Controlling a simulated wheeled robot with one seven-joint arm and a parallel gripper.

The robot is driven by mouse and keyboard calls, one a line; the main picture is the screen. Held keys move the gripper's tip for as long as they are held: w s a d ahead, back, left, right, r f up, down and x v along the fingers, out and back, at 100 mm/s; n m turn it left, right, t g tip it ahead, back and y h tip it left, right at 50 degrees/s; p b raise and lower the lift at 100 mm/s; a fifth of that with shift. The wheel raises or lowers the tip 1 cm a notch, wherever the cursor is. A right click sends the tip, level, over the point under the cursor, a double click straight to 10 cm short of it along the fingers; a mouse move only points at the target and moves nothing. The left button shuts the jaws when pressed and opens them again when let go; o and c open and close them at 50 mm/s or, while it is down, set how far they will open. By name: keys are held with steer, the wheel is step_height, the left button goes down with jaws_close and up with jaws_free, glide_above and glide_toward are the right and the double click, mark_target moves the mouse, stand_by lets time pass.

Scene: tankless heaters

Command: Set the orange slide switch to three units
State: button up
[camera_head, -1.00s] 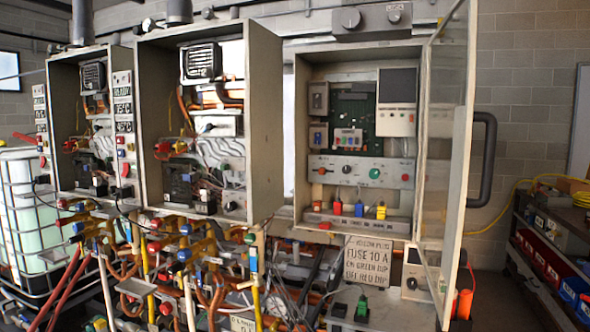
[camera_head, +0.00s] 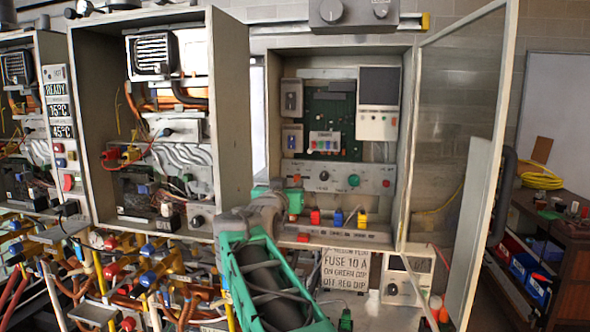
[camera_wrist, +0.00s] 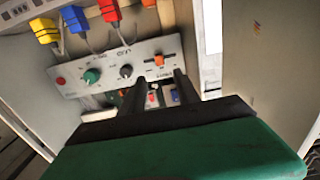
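The orange slide switch (camera_wrist: 159,60) sits on the grey control panel (camera_wrist: 112,64), at the panel's right end in the wrist view, where the scene appears upside down. In the head view the orange switch (camera_head: 297,178) shows small at the panel's left end, just above my gripper. My gripper (camera_wrist: 160,77) has its two dark fingers apart with nothing held between them. The fingertips point towards the panel near the switch; contact cannot be told. In the head view my green arm reaches up from below and hides the cabinet's lower left corner. The switch's scale is too small to read.
A black knob (camera_wrist: 125,71) and a green knob (camera_wrist: 92,76) share the panel. Red, blue and yellow plugs (camera_head: 338,217) stand below it in the head view. The glass door (camera_head: 455,120) is open on the right. A neighbouring heater cabinet (camera_head: 232,110) stands left.

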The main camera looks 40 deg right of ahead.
mark_target(296, 176)
steer(key=p+x, duration=0.3)
steer(key=x, duration=0.4)
steer(key=shift+r, duration=0.15)
steer(key=shift+w+d, duration=0.25)
steer(key=shift+d, duration=0.05)
jaws_close()
steer(key=shift+a, duration=0.1)
stand_by(0.8)
